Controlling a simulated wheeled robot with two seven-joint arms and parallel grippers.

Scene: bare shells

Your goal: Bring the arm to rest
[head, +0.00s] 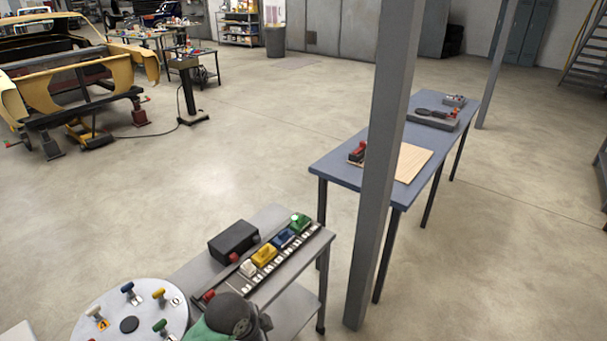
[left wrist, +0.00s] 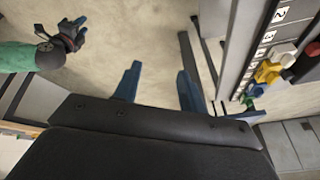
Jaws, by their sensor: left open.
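My left gripper (left wrist: 158,85) is open in the left wrist view. Its two blue fingers stand apart, with only floor and a dark table leg showing between them, and it holds nothing. In the head view a dark, green-banded part of my own arm shows at the bottom edge beside the grey cart (head: 308,258); no fingertips show there. What looks like my right gripper (left wrist: 78,30) shows small at the top left of the left wrist view, on a green arm link. Its fingers are too small to judge.
The cart carries a black box (head: 233,241) and a numbered rail with white, yellow (head: 264,254), blue (head: 284,238) and green (head: 300,222) blocks. A round white disc (head: 150,310) with coloured knobs is left of it. A grey post (head: 378,180) stands before a blue table (head: 340,168).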

